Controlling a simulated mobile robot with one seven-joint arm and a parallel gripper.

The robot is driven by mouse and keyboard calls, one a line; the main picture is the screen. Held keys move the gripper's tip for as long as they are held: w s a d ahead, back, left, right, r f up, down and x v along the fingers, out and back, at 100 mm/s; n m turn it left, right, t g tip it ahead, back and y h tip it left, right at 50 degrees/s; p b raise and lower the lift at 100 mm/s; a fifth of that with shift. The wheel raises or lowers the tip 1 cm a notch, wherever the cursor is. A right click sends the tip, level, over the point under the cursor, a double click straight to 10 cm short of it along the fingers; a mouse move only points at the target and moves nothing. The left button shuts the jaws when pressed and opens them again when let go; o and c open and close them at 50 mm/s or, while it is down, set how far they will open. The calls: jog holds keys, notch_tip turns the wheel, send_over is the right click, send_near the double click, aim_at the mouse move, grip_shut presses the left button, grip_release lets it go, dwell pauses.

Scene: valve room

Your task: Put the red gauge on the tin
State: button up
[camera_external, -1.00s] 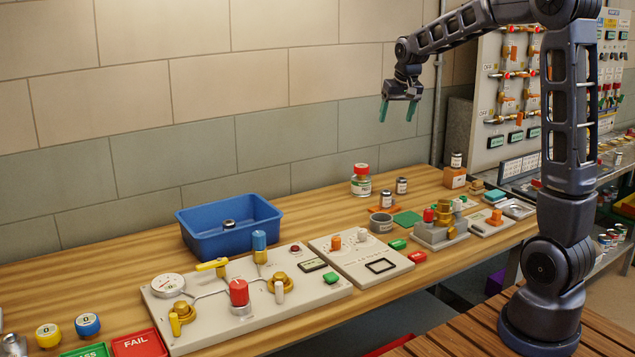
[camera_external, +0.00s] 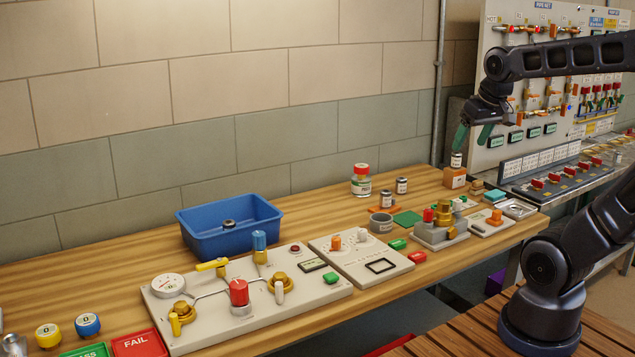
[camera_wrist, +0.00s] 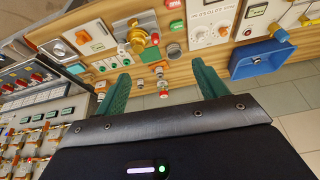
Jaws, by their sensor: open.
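I cannot pick out a red gauge for certain. A jar with a red lid (camera_external: 361,179) stands at the back of the bench. An open round grey tin (camera_external: 381,224) stands near the middle; a dark round opening, likely this tin, shows in the wrist view (camera_wrist: 150,54). Small silver canisters stand near it (camera_external: 402,185), one on a low orange block (camera_external: 386,207). My gripper (camera_external: 472,138) is open and empty, close above and beside that canister; both green fingers show in the wrist view (camera_wrist: 161,68).
Valve panels (camera_external: 245,293) and a grey valve block (camera_external: 440,234) fill the front. Yellow (camera_external: 48,335) and blue (camera_external: 87,324) round gauges sit at far left. A wall panel (camera_external: 525,90) rises behind my gripper.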

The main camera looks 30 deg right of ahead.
jog(key=s, duration=0.1)
jog(key=s+f, duration=0.1)
jog(key=s, duration=0.1)
jog(key=s+f, duration=0.1)
jog(key=s, duration=0.1)
jog(key=shift+a+f, duration=0.15)
jog(key=shift+a, duration=0.1)
dwell(1.0)
